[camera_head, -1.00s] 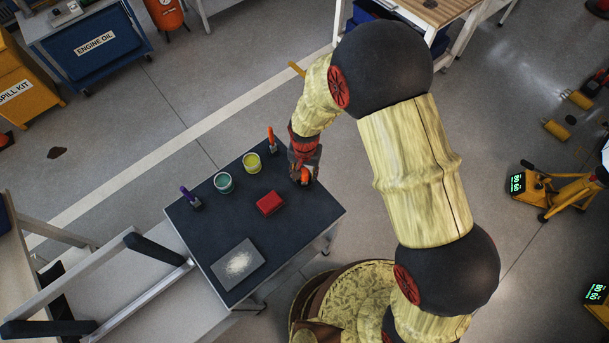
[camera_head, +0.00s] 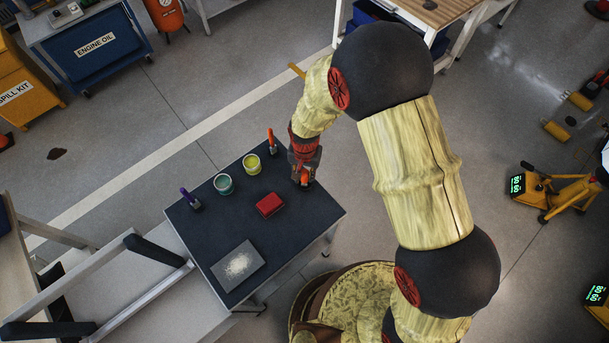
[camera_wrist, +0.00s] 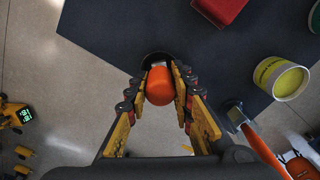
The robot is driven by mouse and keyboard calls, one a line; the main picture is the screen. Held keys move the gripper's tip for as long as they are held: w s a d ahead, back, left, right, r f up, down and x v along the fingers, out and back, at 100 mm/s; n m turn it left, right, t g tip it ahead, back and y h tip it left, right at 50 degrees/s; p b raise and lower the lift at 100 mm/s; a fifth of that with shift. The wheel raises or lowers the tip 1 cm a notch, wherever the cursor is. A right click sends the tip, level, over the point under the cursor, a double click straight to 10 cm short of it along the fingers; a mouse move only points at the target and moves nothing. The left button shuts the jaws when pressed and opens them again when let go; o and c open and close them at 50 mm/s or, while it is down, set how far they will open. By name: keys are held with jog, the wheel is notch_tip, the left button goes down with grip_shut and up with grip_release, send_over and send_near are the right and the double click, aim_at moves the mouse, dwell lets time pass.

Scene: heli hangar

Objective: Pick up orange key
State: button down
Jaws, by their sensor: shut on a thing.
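The orange key (camera_head: 305,176) is upright at the right part of the dark table top, between the fingers of my gripper (camera_head: 303,179). In the wrist view its rounded orange end (camera_wrist: 160,86) faces the camera. My gripper (camera_wrist: 158,80) is shut on it, with a yellow and dark finger on each side. A dark round shape shows just behind its end. Its lower part is mostly hidden by the fingers, so I cannot tell whether it touches the table.
On the dark table (camera_head: 201,238) are a red box (camera_head: 269,204), a yellow cup (camera_head: 252,163), a teal cup (camera_head: 223,183), another orange-handled item (camera_head: 270,140), a purple-handled item (camera_head: 189,197) and a grey plate (camera_head: 225,272). A grey rail structure (camera_head: 160,249) stands at left.

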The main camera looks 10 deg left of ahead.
aim_at(304, 172)
jog(key=shift+r, duration=0.6)
notch_tip(304, 172, up, 2)
jog(key=shift+r+p, duration=0.25)
jog(key=shift+p, duration=0.15)
jog(key=s+r+p, duration=0.2)
jog(key=s+r, duration=0.7)
jog(key=s, duration=0.5)
jog(key=shift+d+r, duration=0.15)
jog(key=shift+d, duration=0.3)
